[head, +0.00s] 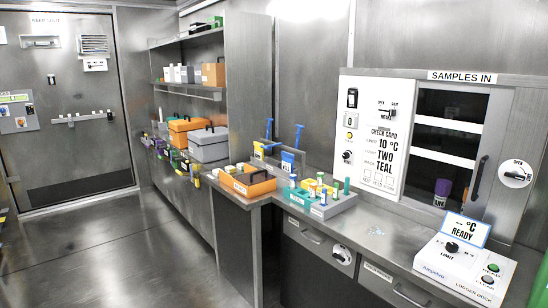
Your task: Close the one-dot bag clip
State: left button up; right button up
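No clip with one dot can be made out from here; dots are too small to read. On the counter corner, a small blue packet (287,161) and a yellow packet (258,151) stand near the wall. Two blue T-shaped pieces, one on the left (269,128) and one on the right (298,136), rise beside them. I cannot tell whether any of these is a bag clip, or whether it is open or shut. Neither of my grippers is in view.
An orange tray (248,188) and a teal-grey rack (322,211) with several small vials stand on the counter. A logger dock (465,262) is at the right, before a sample hatch (444,143). Shelves with boxes (208,145) are at left. The floor (110,260) is clear.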

aim_at(299, 127)
jog(key=i+j, duration=0.2)
jog(key=j, duration=0.15)
jog(key=i+j+z, duration=0.15)
jog(key=i+j, duration=0.3)
jog(key=j, duration=0.25)
jog(key=i+j+z, duration=0.15)
jog(key=j, duration=0.2)
jog(key=i+j, duration=0.25)
jog(key=i+j+z, duration=0.1)
jog(key=j, duration=0.4)
jog(key=i+j+z, duration=0.1)
jog(key=i+j, duration=0.15)
jog(key=j, duration=0.15)
jog(key=i+j, duration=0.2)
jog(key=j, duration=0.2)
jog(key=i+l+u, duration=0.1)
jog(key=l+u, duration=0.2)
jog(key=l, duration=0.25)
jog(key=l+u, duration=0.25)
jog(key=l, duration=0.3)
jog(key=i, duration=0.1)
